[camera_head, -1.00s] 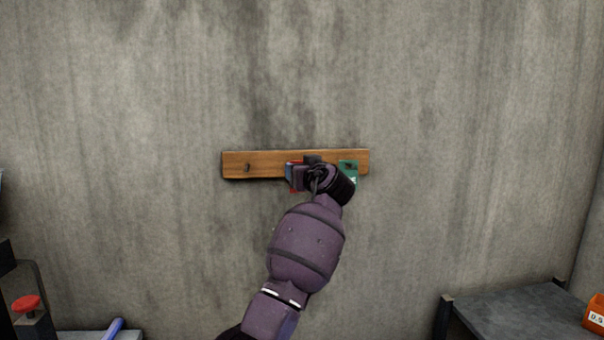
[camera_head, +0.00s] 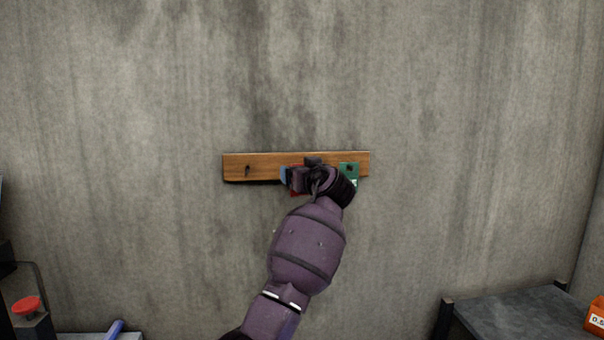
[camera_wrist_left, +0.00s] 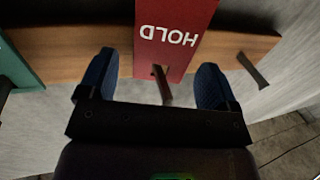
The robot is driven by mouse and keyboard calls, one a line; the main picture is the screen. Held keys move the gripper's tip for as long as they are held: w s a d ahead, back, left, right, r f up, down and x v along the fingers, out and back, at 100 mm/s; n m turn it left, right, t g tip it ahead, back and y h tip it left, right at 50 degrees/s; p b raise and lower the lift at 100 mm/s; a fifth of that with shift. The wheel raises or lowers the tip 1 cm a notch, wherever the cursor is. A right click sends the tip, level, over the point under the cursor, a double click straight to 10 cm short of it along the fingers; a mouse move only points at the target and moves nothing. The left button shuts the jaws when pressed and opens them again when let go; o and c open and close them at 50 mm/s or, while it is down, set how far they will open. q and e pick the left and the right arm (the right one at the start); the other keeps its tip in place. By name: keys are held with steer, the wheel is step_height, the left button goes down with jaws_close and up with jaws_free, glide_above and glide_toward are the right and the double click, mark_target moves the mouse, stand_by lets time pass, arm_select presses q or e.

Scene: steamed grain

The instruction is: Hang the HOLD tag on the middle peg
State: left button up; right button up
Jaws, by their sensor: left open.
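The red HOLD tag (camera_wrist_left: 172,38) is upside down in the left wrist view, flat against the wooden peg board (camera_wrist_left: 70,52). The middle peg (camera_wrist_left: 163,86) sticks out through the tag's end nearest my gripper, so the tag hangs on it. My left gripper (camera_wrist_left: 155,66) is open, with one blue finger on each side of the tag and a gap to both. In the head view my left gripper (camera_head: 291,177) covers most of the tag; only a bit of red shows (camera_head: 295,193). My right gripper is not in view.
A green tag (camera_head: 349,171) hangs at the board's right peg. The left peg (camera_head: 247,170) is bare. A dark table (camera_head: 520,315) with an orange box (camera_head: 596,316) stands at lower right. A red knob (camera_head: 26,305) is at lower left.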

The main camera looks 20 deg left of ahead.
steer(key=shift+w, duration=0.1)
arm_select(q)
steer(key=b+v, duration=0.1)
steer(key=v, duration=0.9)
steer(key=shift+s+d, duration=0.3)
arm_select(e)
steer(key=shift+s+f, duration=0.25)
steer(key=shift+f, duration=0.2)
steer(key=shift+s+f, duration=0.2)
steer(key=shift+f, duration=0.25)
arm_select(q)
steer(key=shift+s, duration=0.1)
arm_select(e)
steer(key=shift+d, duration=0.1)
